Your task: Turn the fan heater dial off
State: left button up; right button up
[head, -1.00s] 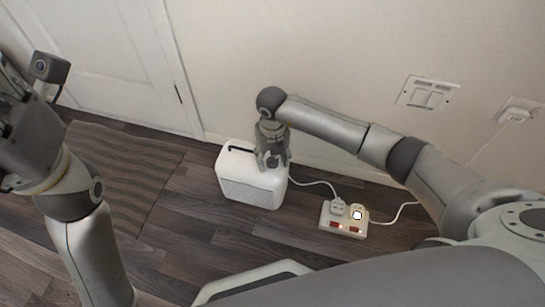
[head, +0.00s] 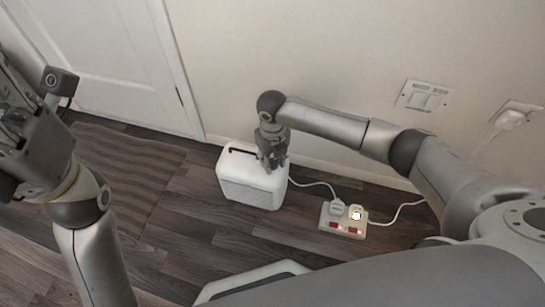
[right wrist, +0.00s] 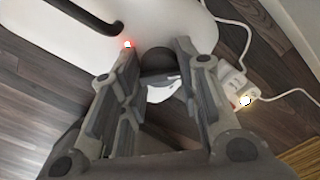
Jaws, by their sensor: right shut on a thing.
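The white fan heater (head: 248,190) stands upright on the floor near the wall, with a dark carry handle on top. My right gripper (head: 272,165) reaches down to the heater's top right end. In the right wrist view the dark round dial (right wrist: 157,60) sits between the two fingertips of my right gripper (right wrist: 157,52), which is shut on it. A red light (right wrist: 128,44) glows on the heater beside the left finger. The dial is hidden by the gripper in the head view. My left gripper (head: 18,130) is at the left edge, partly cut off, far from the heater.
A white power strip (head: 342,221) with plugs and lit red switches lies on the floor right of the heater, with white cables. A striped mat (head: 130,180) lies left of it, before a white door (head: 110,60). Wall switches (head: 424,97) are above.

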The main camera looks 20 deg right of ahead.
aim_at(272, 160)
jog(key=n+p, duration=0.1)
jog(key=n, duration=0.3)
jog(key=shift+r+n, duration=0.1)
jog(key=shift+n, duration=2.1)
jog(key=o, duration=1.1)
notch_tip(272, 160, up, 12)
jog(key=shift+f, duration=0.1)
